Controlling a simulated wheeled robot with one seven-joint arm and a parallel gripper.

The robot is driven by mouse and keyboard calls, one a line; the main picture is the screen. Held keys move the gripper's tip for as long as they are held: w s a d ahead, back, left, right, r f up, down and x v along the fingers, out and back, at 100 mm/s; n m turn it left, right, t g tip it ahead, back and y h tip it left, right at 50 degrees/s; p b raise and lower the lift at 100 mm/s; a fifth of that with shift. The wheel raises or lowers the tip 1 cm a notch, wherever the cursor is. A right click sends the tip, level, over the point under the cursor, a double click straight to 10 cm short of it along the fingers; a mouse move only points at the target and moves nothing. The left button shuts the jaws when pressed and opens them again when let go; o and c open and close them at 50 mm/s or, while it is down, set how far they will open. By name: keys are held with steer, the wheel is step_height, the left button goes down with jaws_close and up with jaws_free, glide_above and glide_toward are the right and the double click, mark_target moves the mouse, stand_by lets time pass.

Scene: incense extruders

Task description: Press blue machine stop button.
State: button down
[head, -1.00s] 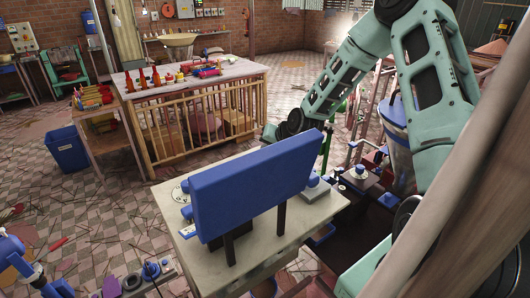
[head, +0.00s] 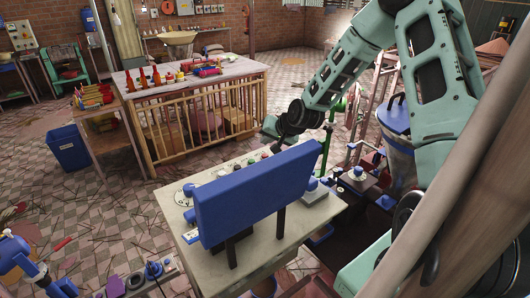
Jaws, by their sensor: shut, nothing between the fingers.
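The blue machine has an upright blue panel (head: 255,193) on a pale worktop (head: 262,248). Behind the panel's top edge, a row of small buttons shows on the worktop's far side, among them a reddish one (head: 264,155). I cannot tell for certain which is the stop button. My gripper (head: 279,147) is small and dark, shut and empty, pointing down just behind the panel at the right end of that row. The panel hides part of the worktop there, and I cannot tell whether the fingertips touch a button.
A round white dial with a blue knob (head: 186,192) is on the worktop's left; another blue knob (head: 311,184) is at right. A wooden table (head: 150,88) with red cones stands behind. A blue bin (head: 69,148) is at left. The tiled floor at left is mostly open.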

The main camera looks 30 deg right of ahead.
step_height(320, 180, up, 2)
steer(key=shift+r+p, duration=0.25)
steer(key=shift+p, duration=0.4)
steer(key=shift+f, duration=0.1)
